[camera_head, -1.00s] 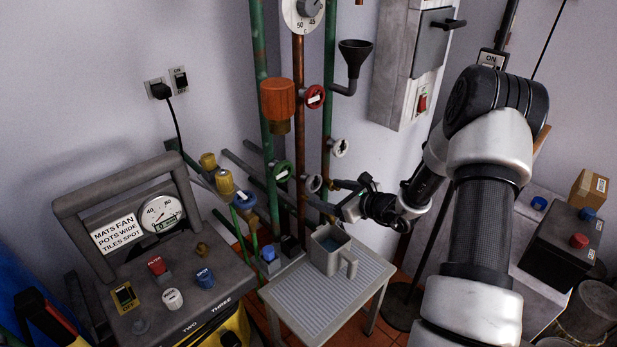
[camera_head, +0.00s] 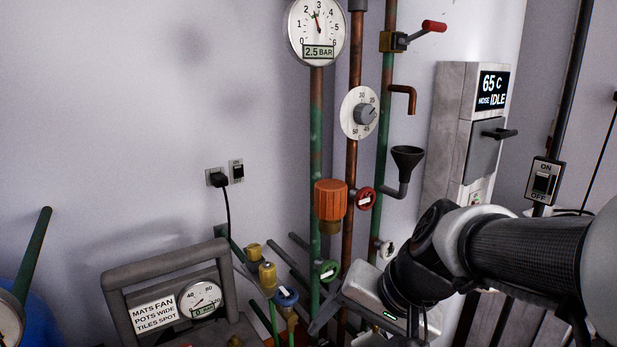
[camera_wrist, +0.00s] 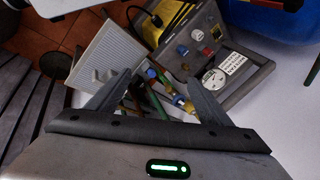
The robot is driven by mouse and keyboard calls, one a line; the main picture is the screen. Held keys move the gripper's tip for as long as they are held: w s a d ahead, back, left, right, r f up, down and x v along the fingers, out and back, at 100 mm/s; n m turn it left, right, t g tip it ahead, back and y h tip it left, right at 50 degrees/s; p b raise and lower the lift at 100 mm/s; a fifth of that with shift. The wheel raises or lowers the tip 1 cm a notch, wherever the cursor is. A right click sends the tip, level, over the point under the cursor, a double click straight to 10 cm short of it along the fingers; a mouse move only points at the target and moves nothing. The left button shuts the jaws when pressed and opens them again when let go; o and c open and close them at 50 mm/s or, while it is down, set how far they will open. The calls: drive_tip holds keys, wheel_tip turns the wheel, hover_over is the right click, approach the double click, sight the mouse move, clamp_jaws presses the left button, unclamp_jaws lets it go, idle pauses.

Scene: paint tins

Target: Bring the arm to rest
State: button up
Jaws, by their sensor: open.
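My gripper (camera_head: 325,316) is in front of the pipes in the lower middle of the head view, its fingers pointing down and left. In the wrist view my gripper (camera_wrist: 155,95) has its two fingers spread wide apart, with nothing held between them. My forearm reaches in from the right edge of the head view. The jug stands apart from the fingers.
Upright pipes carry an orange cap (camera_head: 331,199), a red valve wheel (camera_head: 366,198) and a green valve wheel (camera_head: 328,271). A black funnel (camera_head: 407,158) and a grey wall cabinet (camera_head: 447,140) are near my arm. A gauge panel (camera_head: 171,262) is at lower left. The upper-left wall is bare.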

drive_tip(key=s+d+r+n+t+h, duration=0.2)
drive_tip(key=s+d+r+n+h, duration=0.2)
drive_tip(key=s+d+r, duration=0.25)
wheel_tip(320, 180, up, 20)
drive_tip(key=d+p, duration=0.1)
drive_tip(key=p, duration=2)
drive_tip(key=shift+w+f, duration=0.2)
drive_tip(key=shift+c, duration=0.5)
